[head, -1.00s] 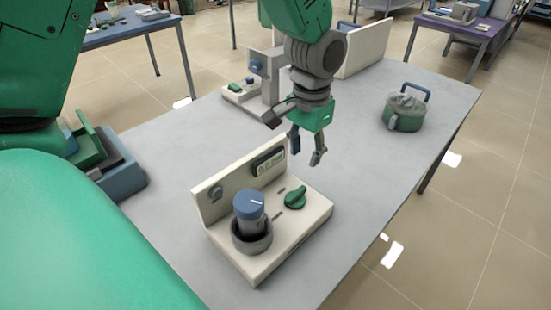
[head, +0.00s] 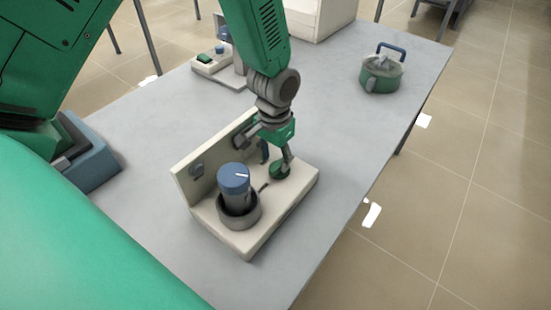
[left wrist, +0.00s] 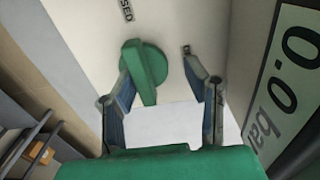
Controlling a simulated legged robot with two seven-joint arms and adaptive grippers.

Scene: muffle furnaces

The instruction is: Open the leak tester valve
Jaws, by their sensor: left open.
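The leak tester (head: 255,220) is a cream L-shaped unit on the grey table, with a blue-capped cylinder (head: 234,180) standing in a grey cup (head: 240,212). Its green valve knob (head: 280,171) is at the right part of the base, partly hidden by my left gripper (head: 276,160). In the left wrist view the knob (left wrist: 146,66) lies between and just ahead of the open fingers (left wrist: 162,95), closer to the left finger; contact is unclear. "SED" shows on the base, and the display (left wrist: 285,85) reads "0.0 bar". My right gripper is not seen.
The grey table (head: 330,130) is clear around the tester. A green pot with a blue handle (head: 381,72) stands at the back right. A second cream device with a green button (head: 217,62) stands behind, and a blue-grey box (head: 85,155) is at the left.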

